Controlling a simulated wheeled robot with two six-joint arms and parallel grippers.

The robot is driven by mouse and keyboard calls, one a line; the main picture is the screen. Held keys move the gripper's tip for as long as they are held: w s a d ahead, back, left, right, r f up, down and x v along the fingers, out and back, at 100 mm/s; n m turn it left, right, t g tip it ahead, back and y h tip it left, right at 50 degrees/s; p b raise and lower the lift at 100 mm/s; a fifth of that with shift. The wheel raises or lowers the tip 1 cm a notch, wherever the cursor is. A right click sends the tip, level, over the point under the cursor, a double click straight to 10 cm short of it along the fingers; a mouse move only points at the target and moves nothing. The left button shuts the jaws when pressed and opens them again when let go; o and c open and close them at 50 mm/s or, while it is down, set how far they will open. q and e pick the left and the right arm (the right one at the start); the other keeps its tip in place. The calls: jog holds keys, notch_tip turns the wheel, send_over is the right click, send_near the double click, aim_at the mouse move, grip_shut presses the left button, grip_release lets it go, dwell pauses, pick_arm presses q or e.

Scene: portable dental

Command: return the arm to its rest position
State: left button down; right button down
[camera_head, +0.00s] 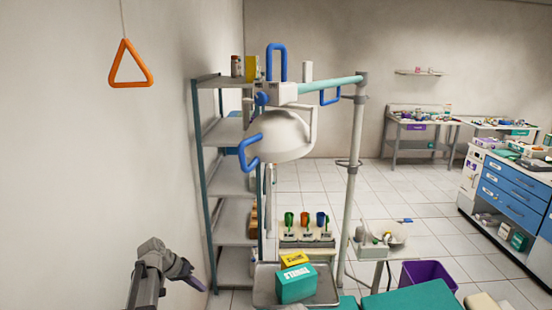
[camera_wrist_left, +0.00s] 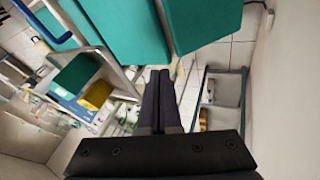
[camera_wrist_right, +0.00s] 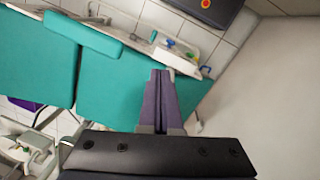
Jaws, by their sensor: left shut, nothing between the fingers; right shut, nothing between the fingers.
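My left gripper (camera_head: 188,274) shows at the lower left of the head view, in front of the wall and left of the shelf rack. It is shut and empty, and its closed fingers also show in the left wrist view (camera_wrist_left: 158,100). My right gripper (camera_wrist_right: 160,98) shows only in the right wrist view. It is shut and empty, with the teal dental chair (camera_wrist_right: 110,75) behind it. The right arm is not in the head view.
A metal shelf rack (camera_head: 231,185) stands beside my left gripper. A tray (camera_head: 262,298) holds a teal box (camera_head: 296,284) and a yellow box (camera_head: 295,259). A lamp (camera_head: 280,138) hangs from a pole. A purple bin (camera_head: 428,274) and blue drawers (camera_head: 506,197) stand at the right.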

pick_arm(q)
jog(key=s+d+f+m+g+y, duration=0.1)
jog(key=s+d+y, duration=0.2)
jog(key=s+d, duration=0.6)
jog(key=s+d+f+g+y, duration=0.2)
jog(key=s+d, duration=0.8)
jog(key=s, duration=0.8)
jog(key=shift+s+m+y, duration=0.25)
jog(key=shift+m+y, duration=0.15)
jog(key=shift+y, duration=0.5)
jog(key=shift+d, duration=0.1)
